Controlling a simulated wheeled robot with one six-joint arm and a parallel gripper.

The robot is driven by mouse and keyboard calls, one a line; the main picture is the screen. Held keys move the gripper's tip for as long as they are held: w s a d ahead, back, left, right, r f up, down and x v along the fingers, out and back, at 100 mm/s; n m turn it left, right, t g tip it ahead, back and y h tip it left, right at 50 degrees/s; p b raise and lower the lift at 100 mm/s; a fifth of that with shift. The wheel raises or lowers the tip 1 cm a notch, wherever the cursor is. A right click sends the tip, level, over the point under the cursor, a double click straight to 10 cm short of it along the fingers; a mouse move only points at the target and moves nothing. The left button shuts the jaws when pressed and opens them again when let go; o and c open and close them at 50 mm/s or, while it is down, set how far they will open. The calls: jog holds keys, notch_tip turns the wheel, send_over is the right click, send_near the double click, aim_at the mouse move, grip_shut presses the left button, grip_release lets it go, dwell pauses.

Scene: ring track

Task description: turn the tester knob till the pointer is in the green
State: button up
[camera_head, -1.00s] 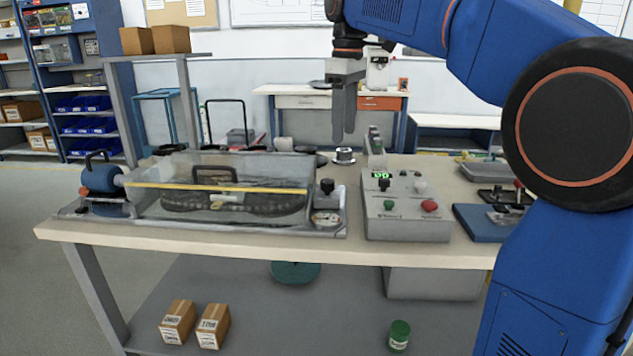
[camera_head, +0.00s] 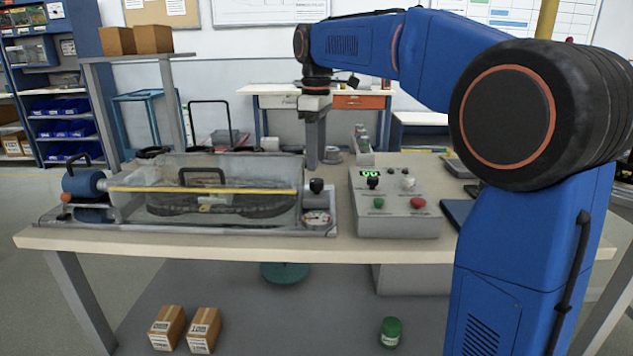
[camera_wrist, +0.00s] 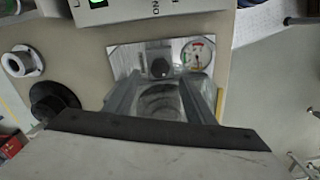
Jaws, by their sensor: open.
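The tester is a clear-lidded tank (camera_head: 215,185) on the table, with a black knob (camera_head: 316,186) on its right-hand block. A round white gauge (camera_head: 317,218) sits just in front of the knob. In the wrist view, the knob (camera_wrist: 160,68) shows between and beyond my fingertips, with the gauge (camera_wrist: 197,54) to its right. The gauge has red and green marks, but its pointer is too small to read. My gripper (camera_head: 313,160) points down, above and seemingly behind the knob. In the wrist view, my gripper (camera_wrist: 160,82) is open and empty, its fingers apart.
A grey control box (camera_head: 393,212) with a green display and several buttons stands right of the tester. A small ringed part (camera_head: 333,155) lies behind it. The table's front edge (camera_head: 240,247) is clear. Boxes (camera_head: 184,328) sit on the lower shelf.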

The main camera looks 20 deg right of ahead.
aim_at(317, 180)
notch_tip(317, 180, down, 8)
jog(key=shift+r, duration=0.1)
jog(key=shift+c, duration=0.6)
jog(key=c, duration=1)
